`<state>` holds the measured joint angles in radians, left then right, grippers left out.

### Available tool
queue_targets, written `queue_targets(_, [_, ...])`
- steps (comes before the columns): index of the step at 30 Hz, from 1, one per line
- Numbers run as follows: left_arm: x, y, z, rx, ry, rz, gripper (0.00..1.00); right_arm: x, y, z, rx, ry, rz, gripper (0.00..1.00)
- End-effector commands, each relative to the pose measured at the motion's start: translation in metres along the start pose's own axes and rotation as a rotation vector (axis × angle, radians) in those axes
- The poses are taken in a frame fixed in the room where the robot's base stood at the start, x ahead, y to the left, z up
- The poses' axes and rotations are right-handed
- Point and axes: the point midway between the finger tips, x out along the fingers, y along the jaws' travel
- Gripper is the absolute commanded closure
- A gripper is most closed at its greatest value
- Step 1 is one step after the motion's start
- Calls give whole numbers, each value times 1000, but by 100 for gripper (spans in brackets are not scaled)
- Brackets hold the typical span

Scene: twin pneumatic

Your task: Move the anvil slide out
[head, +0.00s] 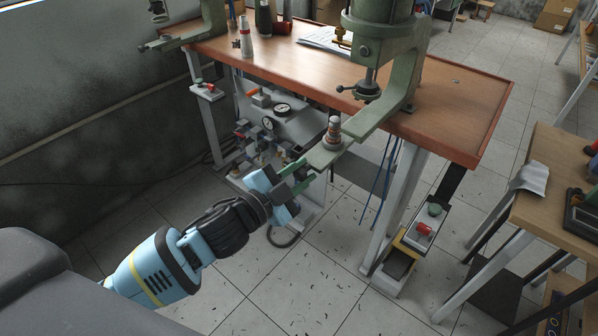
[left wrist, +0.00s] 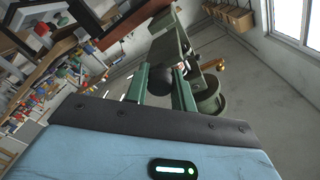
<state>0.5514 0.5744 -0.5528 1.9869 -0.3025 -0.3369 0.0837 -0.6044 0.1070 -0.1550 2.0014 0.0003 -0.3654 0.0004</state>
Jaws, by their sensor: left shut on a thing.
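The anvil slide (head: 326,155) is a flat green bar that sticks out at the front of the right green press (head: 378,60). A small metal part (head: 333,131) stands upright on its end. My left gripper (head: 302,178) is at the slide's near end, its green fingers shut. In the left wrist view the fingers (left wrist: 158,88) close around a black ball knob (left wrist: 153,79) in line with the slide. In the head view the knob is hidden by the gripper. My right gripper is out of view.
The wooden bench (head: 465,110) carries both presses; the left press (head: 208,22) is partly cut off. Gauges and valves (head: 270,120) hang below the bench. A pedal box (head: 402,250) with a red button stands near the right leg. A side table (head: 560,165) is at right.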

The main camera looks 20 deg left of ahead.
Motion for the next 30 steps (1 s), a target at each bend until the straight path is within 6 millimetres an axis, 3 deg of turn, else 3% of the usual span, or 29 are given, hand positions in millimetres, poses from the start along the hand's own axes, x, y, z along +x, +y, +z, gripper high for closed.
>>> queue_targets(9, [0, 1, -1, -2, 3, 1, 100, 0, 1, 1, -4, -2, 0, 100])
queue_targets(10, [0, 1, -1, -2, 3, 1, 71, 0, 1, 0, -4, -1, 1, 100])
queue_targets(14, [0, 0, -1, -2, 3, 0, 54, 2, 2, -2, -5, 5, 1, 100])
queue_targets(23, [-1, 0, 0, -1, 2, -1, 54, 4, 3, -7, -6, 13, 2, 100])
queue_targets(30, [-25, 1, 1, -1, -1, 2, 54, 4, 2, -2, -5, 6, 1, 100])
